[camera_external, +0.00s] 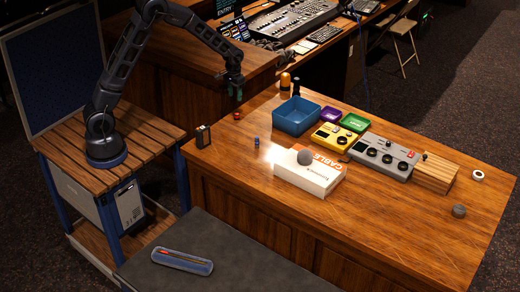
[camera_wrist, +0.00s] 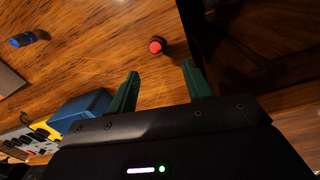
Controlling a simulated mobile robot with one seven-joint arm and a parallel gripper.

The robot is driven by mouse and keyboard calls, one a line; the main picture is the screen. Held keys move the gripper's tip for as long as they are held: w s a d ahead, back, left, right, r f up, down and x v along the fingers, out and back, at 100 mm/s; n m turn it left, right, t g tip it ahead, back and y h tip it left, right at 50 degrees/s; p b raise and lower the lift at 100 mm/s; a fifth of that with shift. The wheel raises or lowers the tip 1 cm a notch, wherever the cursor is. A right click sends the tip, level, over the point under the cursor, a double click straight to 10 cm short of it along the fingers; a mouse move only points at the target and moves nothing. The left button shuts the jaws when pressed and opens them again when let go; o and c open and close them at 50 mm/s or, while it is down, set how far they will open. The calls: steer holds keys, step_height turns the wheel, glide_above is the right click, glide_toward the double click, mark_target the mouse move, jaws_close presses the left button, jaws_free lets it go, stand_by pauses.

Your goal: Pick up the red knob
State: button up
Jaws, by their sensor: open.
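The red knob (camera_external: 237,115) is a small piece standing on the wooden desk near its back left edge. In the wrist view the red knob (camera_wrist: 156,46) shows its bright top and a darker side, just beyond the fingertips and between their lines. My gripper (camera_external: 234,84) is above the desk, over the knob and a little apart from it. In the wrist view my gripper (camera_wrist: 160,70) has its two green fingers spread with nothing between them.
A blue bin (camera_external: 297,116) is to the right. A black box (camera_external: 203,136) stands at the left edge. Bare wood surrounds the knob.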

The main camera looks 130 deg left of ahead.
glide_above(237, 114)
steer(key=s, duration=0.1)
step_height(237, 114, down, 5)
steer(key=shift+a, duration=0.1)
steer(key=shift+w+f, duration=0.2)
steer(key=shift+f, duration=1.1)
steer(key=shift+w+f, duration=0.2)
steer(key=shift+f, duration=1.1)
steer(key=c, duration=1.1)
